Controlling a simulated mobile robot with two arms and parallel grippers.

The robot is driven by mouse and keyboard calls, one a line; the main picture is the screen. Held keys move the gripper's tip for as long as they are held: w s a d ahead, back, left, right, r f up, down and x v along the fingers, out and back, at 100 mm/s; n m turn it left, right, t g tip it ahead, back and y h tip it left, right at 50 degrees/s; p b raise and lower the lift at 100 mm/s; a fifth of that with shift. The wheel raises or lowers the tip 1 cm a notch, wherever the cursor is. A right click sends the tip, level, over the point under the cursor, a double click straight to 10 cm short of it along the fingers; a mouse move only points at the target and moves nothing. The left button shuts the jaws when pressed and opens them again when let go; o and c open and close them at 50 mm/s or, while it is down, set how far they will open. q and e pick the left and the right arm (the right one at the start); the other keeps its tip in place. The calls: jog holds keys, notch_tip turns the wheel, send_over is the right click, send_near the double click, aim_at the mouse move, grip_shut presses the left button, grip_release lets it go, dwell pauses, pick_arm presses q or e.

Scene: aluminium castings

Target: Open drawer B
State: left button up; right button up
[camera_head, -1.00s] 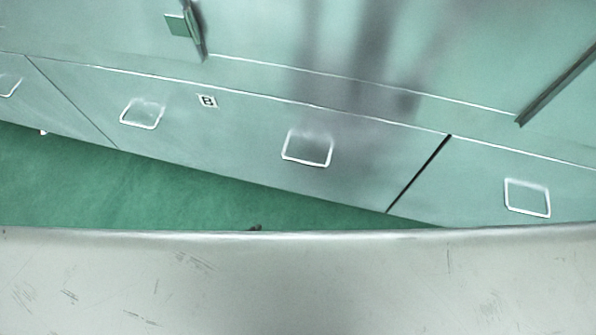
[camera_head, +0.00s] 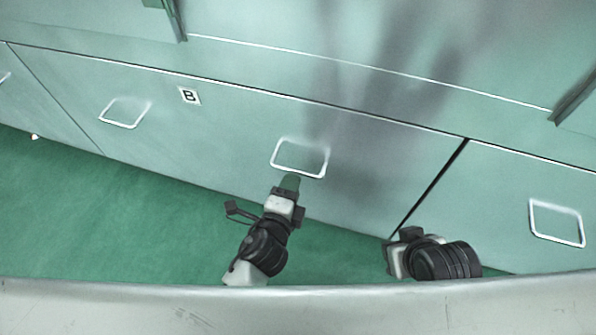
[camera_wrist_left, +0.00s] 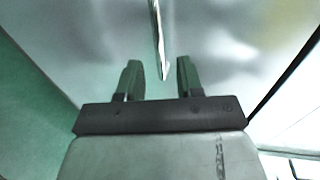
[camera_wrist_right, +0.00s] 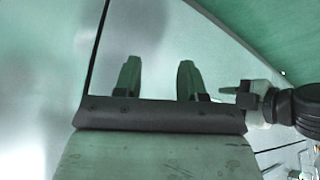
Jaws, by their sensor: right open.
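Drawer B is a wide pale green front (camera_head: 215,135) with a "B" label (camera_head: 189,96) and two wire handles; it looks shut. Its left handle (camera_head: 112,122) is free. My left gripper (camera_head: 289,182) is just below its right handle (camera_head: 301,174). In the left wrist view the fingers are open, and the handle bar (camera_wrist_left: 157,30) runs end-on toward the gap between them; I cannot tell if they touch it. My right gripper shows in the right wrist view (camera_wrist_right: 160,78), open and empty, facing the cabinet front. In the head view its fingers are hidden.
A neighbouring drawer front with a handle (camera_head: 557,222) lies to the right, past a dark gap (camera_head: 430,185). Upper doors (camera_head: 400,40) are above. A grey metal edge (camera_head: 110,310) crosses the foreground.

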aim_at(297, 173)
pick_arm(q)
jog(key=shift+b+x, duration=0.45)
jog(key=shift+x, duration=2.4)
pick_arm(e)
jog(key=shift+w+a+r+t+y, duration=0.2)
jog(key=shift+w+t, duration=0.25)
jog(key=shift+w, duration=0.2)
jog(key=shift+w+a+r+t+y, duration=0.1)
jog(key=shift+w+a+r+t, duration=0.15)
jog(key=shift+w+t, duration=0.35)
jog(key=shift+w+a+r+t+y, duration=0.1)
jog(key=shift+w+a+r+t, duration=0.2)
jog(key=shift+w, duration=0.4)
pick_arm(q)
jog(key=shift+c, duration=0.4)
pick_arm(e)
jog(key=shift+d+f, duration=0.1)
pick_arm(q)
grip_shut()
